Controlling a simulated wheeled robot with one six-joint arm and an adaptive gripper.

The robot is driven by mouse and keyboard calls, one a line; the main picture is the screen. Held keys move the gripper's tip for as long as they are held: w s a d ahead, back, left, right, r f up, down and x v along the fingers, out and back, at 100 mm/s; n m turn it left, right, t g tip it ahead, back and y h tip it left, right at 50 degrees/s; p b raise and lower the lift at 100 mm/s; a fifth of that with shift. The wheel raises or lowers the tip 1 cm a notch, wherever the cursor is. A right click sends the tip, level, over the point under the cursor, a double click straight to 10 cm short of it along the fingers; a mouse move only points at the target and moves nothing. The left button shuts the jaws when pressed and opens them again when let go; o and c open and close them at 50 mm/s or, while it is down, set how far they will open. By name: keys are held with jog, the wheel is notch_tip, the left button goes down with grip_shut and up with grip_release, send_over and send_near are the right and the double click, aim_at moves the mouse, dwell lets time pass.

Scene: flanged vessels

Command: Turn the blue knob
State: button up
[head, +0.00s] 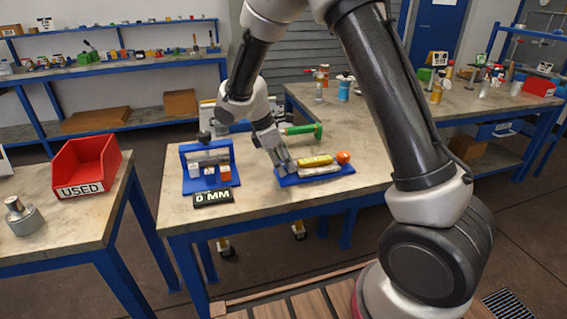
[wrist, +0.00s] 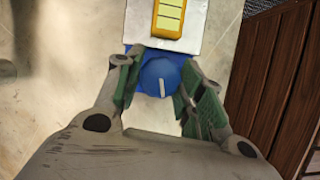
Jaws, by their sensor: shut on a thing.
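The blue knob (wrist: 161,77) shows in the wrist view with a white pointer line on its face, which points down and slightly right. My gripper (wrist: 162,80) has its two green-padded fingers on either side of the knob and is shut on it. In the head view my gripper (head: 281,163) reaches down to the left end of a blue base plate (head: 318,178) on the table, and the knob is hidden there. A white panel with a yellow block (wrist: 170,17) lies just beyond the knob in the wrist view.
A red "USED" bin (head: 86,167) sits on the left table. The table's front right is clear.

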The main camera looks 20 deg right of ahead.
jog(key=o, duration=1)
jog(key=v, duration=1.2)
jog(key=shift+s+d+r+m+t+y, duration=0.8)
jog(key=shift+s+d+r+m, duration=0.9)
jog(key=shift+s+d+m, duration=2.1)
jog(key=shift+s+d+r+m+t+y, duration=0.8)
jog(key=shift+s+d+r+m, duration=1.45)
jog(key=shift+s, duration=3)
jog(key=shift+s+d+r+m+t+y, duration=1)
jog(key=shift+s+d+m, duration=1.15)
jog(key=shift+s+d, duration=2)
